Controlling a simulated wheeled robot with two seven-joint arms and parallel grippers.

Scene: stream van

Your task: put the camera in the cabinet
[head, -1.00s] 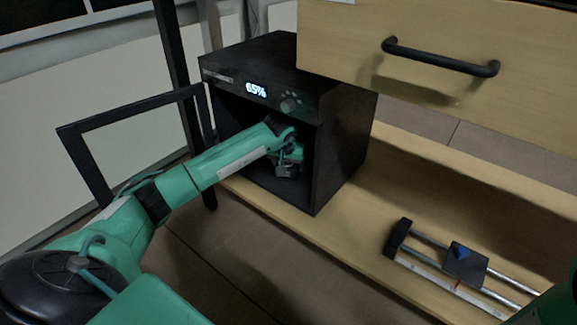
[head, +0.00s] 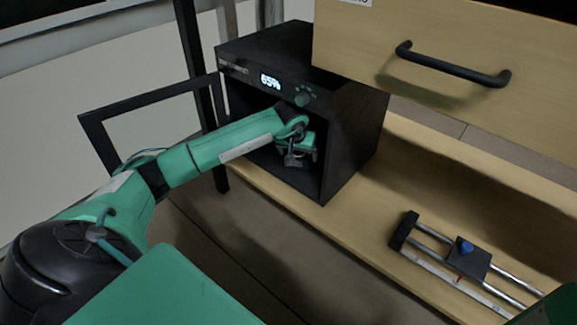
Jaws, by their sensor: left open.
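The cabinet (head: 352,140) is a black box with a lit "65%" display. It stands on a wooden shelf, and its framed door (head: 97,140) is swung open to the left. My left arm reaches through the open front. My left gripper (head: 294,158) is just inside the opening, pointing into it, and is open. Its fingertips are partly hidden by the wrist and the dark interior. I cannot make out the camera; the inside behind the gripper is too dark to tell. My right gripper is not in view.
A wooden drawer front with a black handle (head: 453,65) overhangs the cabinet at the right. A slider rail with a blue knob (head: 465,246) lies on the shelf (head: 365,215) at the lower right. The shelf between rail and cabinet is clear.

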